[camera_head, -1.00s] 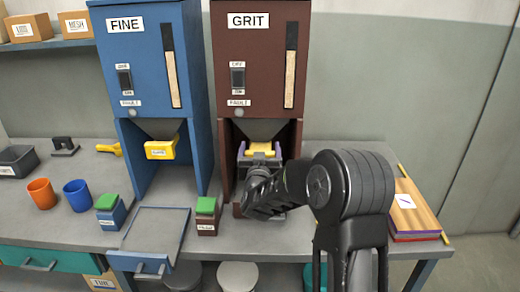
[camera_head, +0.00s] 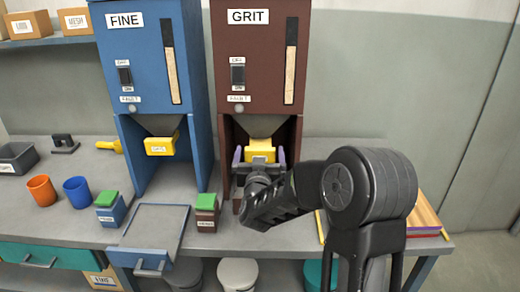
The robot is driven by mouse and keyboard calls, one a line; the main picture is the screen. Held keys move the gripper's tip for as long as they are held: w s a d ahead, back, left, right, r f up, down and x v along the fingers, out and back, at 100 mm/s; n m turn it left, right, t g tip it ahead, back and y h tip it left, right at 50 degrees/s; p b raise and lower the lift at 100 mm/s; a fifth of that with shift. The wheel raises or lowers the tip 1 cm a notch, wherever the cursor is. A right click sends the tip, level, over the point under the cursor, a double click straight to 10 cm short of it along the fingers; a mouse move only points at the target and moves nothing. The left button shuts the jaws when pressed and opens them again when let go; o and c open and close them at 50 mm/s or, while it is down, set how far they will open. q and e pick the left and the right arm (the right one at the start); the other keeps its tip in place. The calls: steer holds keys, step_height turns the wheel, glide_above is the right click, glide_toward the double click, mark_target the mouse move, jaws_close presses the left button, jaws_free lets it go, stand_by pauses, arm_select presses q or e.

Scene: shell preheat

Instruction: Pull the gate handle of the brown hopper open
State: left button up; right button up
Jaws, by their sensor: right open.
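The brown hopper (camera_head: 257,60), labelled GRIT, stands on the bench in the middle. Its yellow gate handle (camera_head: 260,150) sits under the dark funnel (camera_head: 258,126) in the hopper's open lower bay. My right gripper (camera_head: 260,156) is in front of this bay, with its fingers apart, one on each side of the yellow handle. Whether the fingers touch the handle cannot be told. The gripper's body and arm hide the lower part of the bay. My left gripper is not in view.
The blue FINE hopper (camera_head: 152,50) with its own yellow handle (camera_head: 160,146) stands to the left. A brown box with green top (camera_head: 206,212) and a blue one (camera_head: 110,212) stand in front. A grey tray (camera_head: 154,232) lies at the bench's front edge. Cups stand farther left.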

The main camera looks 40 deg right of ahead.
mark_target(260, 153)
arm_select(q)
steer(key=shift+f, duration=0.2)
arm_select(e)
steer(key=shift+v, duration=1.8)
